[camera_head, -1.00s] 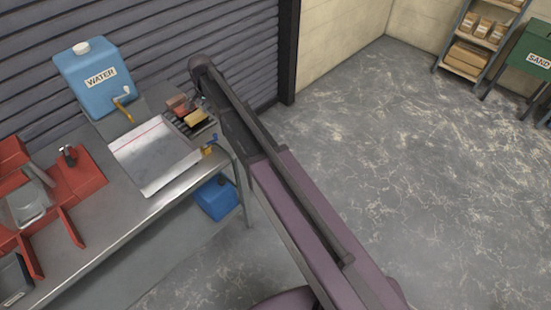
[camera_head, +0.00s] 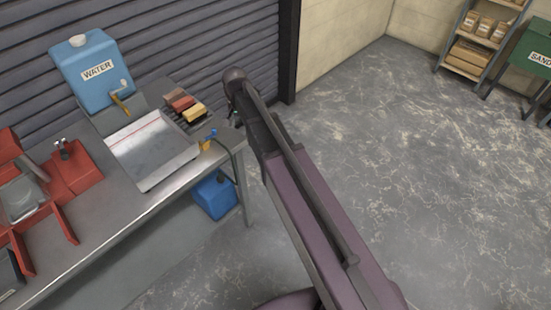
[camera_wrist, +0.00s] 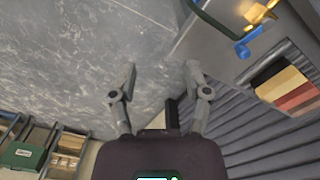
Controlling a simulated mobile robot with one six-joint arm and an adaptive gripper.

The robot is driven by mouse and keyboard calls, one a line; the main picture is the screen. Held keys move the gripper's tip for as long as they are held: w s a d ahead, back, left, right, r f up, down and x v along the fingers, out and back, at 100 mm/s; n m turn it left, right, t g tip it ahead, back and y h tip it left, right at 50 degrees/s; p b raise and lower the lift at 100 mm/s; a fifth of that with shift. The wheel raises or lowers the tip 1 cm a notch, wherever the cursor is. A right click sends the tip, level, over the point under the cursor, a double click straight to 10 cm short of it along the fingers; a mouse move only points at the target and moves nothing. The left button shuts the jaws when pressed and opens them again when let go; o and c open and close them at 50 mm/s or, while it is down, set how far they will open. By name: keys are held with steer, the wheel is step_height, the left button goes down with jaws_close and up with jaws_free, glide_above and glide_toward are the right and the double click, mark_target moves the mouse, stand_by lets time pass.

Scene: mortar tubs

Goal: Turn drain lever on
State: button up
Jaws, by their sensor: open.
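The drain lever (camera_head: 211,134) is a small blue handle on a brass-yellow valve (camera_head: 206,145) at the right end of the steel bench, by the metal tray's corner. In the wrist view the blue lever (camera_wrist: 243,47) lies at the upper right, with the valve (camera_wrist: 255,12) above it. My gripper (camera_wrist: 161,80) is open and empty, its two fingers spread over the floor, to the left of and apart from the lever. In the head view my arm hides most of the gripper, which hangs just right of the bench end.
The bench holds a metal tray (camera_head: 149,154), a blue water container (camera_head: 94,75), several coloured blocks (camera_head: 182,104) and red fixtures (camera_head: 73,170). A blue canister (camera_head: 214,197) is below. A dark hose runs beside the valve.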

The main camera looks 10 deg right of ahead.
steer(key=s+d+f+n+b, duration=0.2)
steer(key=s+d+f+b, duration=0.2)
steer(key=s+d, duration=0.5)
steer(key=s+f, duration=0.1)
steer(key=s, duration=0.2)
steer(key=shift+s+d+n+b, duration=0.3)
steer(key=shift+n+b, duration=0.05)
steer(key=shift+n, duration=0.05)
steer(key=s+d+n, duration=0.2)
steer(key=s+d, duration=0.1)
steer(key=s, duration=0.3)
steer(key=shift+d, duration=0.25)
